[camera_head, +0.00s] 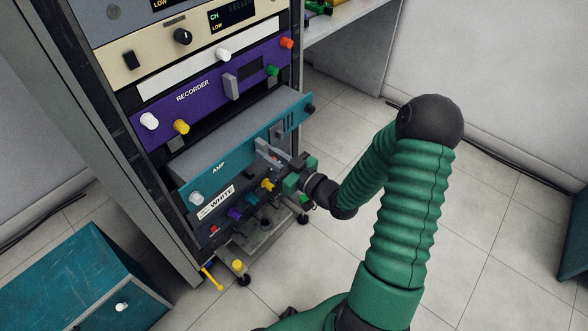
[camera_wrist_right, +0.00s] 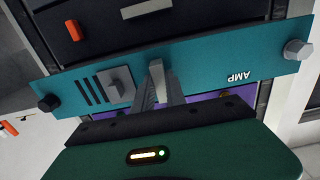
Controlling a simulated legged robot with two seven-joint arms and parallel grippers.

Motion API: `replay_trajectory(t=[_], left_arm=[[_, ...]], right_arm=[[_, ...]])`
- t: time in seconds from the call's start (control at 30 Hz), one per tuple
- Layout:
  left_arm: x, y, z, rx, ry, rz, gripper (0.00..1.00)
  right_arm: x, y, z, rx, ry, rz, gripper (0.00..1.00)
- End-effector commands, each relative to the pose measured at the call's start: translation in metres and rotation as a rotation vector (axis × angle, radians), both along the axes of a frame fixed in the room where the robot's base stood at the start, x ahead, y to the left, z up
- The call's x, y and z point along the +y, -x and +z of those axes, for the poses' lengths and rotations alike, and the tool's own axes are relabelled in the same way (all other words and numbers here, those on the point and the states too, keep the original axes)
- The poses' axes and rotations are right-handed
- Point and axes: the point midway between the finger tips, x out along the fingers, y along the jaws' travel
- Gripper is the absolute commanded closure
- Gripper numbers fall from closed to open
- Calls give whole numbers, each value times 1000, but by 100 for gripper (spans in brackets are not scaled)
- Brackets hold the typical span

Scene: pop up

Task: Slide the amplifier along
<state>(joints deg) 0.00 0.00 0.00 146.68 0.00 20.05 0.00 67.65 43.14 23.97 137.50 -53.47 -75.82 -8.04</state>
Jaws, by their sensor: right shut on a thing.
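The amplifier (camera_head: 235,150) is a teal-fronted unit marked AMP, drawn partly out of the rack so its grey top shows. Its front fills the middle of the right wrist view (camera_wrist_right: 215,72), upside down. My right gripper (camera_head: 268,152) is at the middle of that front, between the AMP label and the vent slots. My left gripper is not in view.
The purple RECORDER unit (camera_head: 205,92) sits above in the rack (camera_head: 150,190). A teal cabinet (camera_head: 85,270) stands at lower left. The tiled floor (camera_head: 480,240) on the right is open.

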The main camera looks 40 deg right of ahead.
Motion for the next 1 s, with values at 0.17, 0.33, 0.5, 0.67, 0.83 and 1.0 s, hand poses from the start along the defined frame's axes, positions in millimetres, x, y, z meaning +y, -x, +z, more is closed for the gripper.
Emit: replay_trajectory(t=[0.17,0.33,0.5,0.67,0.83,1.0], left_arm=[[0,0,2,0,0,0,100],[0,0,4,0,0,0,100],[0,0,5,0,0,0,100],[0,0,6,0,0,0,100],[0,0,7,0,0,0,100],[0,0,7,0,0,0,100]], right_arm=[[-4,13,1,-2,2,-6,100],[-4,25,2,-2,1,-6,100],[-6,37,2,-3,1,-7,100],[-7,48,2,-2,3,-7,100],[-8,60,2,-3,2,-7,100],[-8,71,2,-4,3,-6,100]])
